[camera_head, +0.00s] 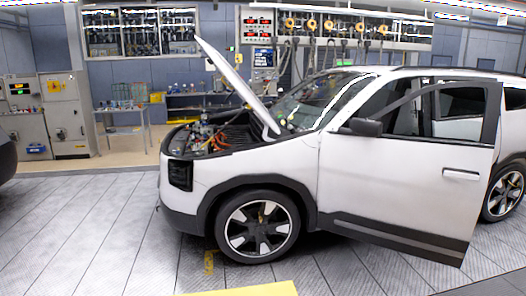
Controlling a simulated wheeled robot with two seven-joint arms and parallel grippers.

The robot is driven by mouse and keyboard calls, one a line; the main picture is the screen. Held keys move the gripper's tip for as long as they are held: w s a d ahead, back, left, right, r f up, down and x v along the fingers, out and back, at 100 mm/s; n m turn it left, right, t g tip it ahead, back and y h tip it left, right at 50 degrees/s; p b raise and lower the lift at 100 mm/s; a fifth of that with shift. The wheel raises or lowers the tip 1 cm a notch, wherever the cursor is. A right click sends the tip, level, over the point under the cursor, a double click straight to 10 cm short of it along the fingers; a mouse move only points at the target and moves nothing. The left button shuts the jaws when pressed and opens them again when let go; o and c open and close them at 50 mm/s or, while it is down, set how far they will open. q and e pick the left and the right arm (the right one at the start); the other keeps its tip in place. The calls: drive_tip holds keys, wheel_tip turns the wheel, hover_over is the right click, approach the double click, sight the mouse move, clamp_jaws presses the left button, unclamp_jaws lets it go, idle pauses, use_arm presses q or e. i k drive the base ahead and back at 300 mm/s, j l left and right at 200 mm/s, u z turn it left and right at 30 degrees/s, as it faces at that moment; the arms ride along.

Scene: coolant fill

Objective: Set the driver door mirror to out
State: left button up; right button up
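The driver door mirror (364,127) is a dark housing at the front upper corner of the driver door (400,180), below the window frame. It shows against the door and window; its exact fold angle is hard to tell from here. The door is white with a dark lower strip and stands swung open, its rear edge away from the white car (240,172). The door handle (460,174) is near that rear edge. Neither of my grippers is in view.
The car's hood (236,82) is raised over an open engine bay (212,137). A yellow floor patch (245,290) lies at the bottom. A cart (122,122) and grey machine cabinets (62,115) stand at the back left. The floor in front of the car is clear.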

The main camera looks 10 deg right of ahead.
sight(366, 127)
drive_tip(key=l, duration=0.65)
drive_tip(key=k+l, duration=0.1)
drive_tip(key=l, duration=0.5)
drive_tip(key=l+u, duration=0.1)
drive_tip(key=l, duration=0.55)
drive_tip(key=k+l, duration=0.1)
drive_tip(key=l, duration=0.5)
drive_tip(key=i+l, duration=0.25)
drive_tip(key=l, duration=0.15)
drive_tip(key=i+l+u, duration=0.1)
drive_tip(key=i+l, duration=0.2)
drive_tip(key=i+l+u, duration=0.1)
drive_tip(key=i+l, duration=0.15)
drive_tip(key=l, duration=0.25)
